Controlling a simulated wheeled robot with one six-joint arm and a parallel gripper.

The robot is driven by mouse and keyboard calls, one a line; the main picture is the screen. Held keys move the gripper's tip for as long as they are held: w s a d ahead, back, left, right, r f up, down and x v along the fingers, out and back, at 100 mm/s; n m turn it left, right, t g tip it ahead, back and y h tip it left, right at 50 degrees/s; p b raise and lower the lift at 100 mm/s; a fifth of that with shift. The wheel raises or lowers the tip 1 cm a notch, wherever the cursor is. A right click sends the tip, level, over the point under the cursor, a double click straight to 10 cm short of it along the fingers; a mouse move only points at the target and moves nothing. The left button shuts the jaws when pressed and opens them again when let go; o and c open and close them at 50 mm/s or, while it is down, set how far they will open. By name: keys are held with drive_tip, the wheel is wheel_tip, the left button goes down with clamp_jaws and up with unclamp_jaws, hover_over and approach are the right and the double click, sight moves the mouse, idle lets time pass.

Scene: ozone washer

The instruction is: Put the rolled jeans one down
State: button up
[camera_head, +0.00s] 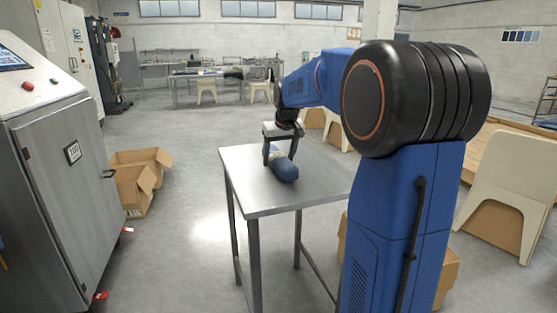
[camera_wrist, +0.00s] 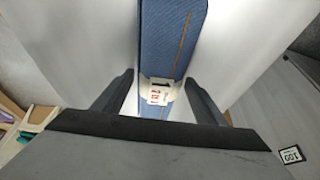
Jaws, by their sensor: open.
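The rolled jeans (camera_head: 284,168) are a dark blue roll lying on the metal table (camera_head: 254,202). My gripper (camera_head: 280,158) is above the roll, with its fingers pointing down around it. In the wrist view the jeans (camera_wrist: 172,38) show blue denim with an orange seam and a white band with a printed label (camera_wrist: 160,92) around the middle. The two dark fingers of my gripper (camera_wrist: 160,98) stand apart, one on each side of the roll at the band. The gripper body hides the near part of the roll.
A grey cabinet machine (camera_head: 60,190) stands at the left, with open cardboard boxes (camera_head: 136,182) on the floor beside it. A wooden table (camera_head: 510,150) and a beige chair (camera_head: 505,200) are at the right. The tabletop around the roll is mostly bare.

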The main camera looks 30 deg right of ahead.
drive_tip(key=v, duration=1.1)
drive_tip(key=shift+s+r, duration=0.1)
drive_tip(key=shift+r, duration=0.05)
drive_tip(key=shift+s+a, duration=0.2)
drive_tip(key=shift+a, duration=0.05)
drive_tip(key=s+a+f, duration=0.5)
drive_tip(key=s+f, duration=0.2)
drive_tip(key=s, duration=0.4)
drive_tip(key=s+a+f+n, duration=0.1)
drive_tip(key=s+a+f, duration=0.5)
drive_tip(key=s, duration=0.5)
drive_tip(key=s+a+f+n, duration=0.1)
drive_tip(key=s+a+f, duration=0.5)
drive_tip(key=s, duration=0.6)
wheel_tip(320, 180, down, 2)
drive_tip(key=shift+a+f+y, duration=0.1)
drive_tip(key=shift+a+y, duration=0.15)
drive_tip(key=shift+y, duration=0.15)
